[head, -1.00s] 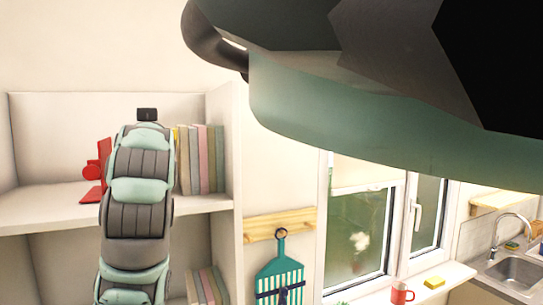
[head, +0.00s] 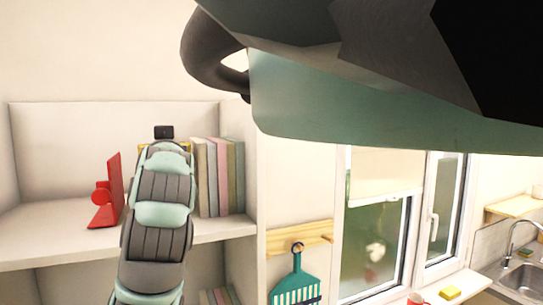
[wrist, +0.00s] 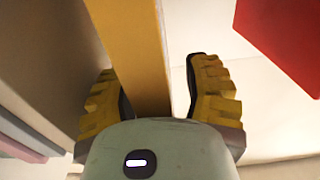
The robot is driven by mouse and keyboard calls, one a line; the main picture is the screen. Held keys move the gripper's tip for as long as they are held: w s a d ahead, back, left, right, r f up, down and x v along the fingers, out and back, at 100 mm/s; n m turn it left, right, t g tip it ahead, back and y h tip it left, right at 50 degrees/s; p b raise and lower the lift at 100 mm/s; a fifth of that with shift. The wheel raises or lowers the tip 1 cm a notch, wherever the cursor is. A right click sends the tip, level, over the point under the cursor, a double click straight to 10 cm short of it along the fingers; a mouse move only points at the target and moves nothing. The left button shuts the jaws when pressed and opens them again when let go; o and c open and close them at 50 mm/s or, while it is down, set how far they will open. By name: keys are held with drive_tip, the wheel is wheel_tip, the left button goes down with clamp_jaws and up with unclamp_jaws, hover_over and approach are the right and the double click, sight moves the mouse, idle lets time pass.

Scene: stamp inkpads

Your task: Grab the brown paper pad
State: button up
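A flat yellow-brown slab (wrist: 138,50), brown like the paper pad, stands on edge between my gripper's fingers in the wrist view. My gripper (wrist: 150,72) is open around it, one finger on each side. A gap shows between the slab and the right finger; the left finger is close to it, and I cannot tell whether they touch. In the head view my arm covers the slab and most of the gripper at the upper shelf.
Several books (head: 220,178) stand upright right of my arm on the shelf (head: 60,228). A red object (head: 108,193) stands to the left; red also shows at the wrist view's upper right. The shelf's left part is clear.

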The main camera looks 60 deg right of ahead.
clamp_jaws()
idle(0.8)
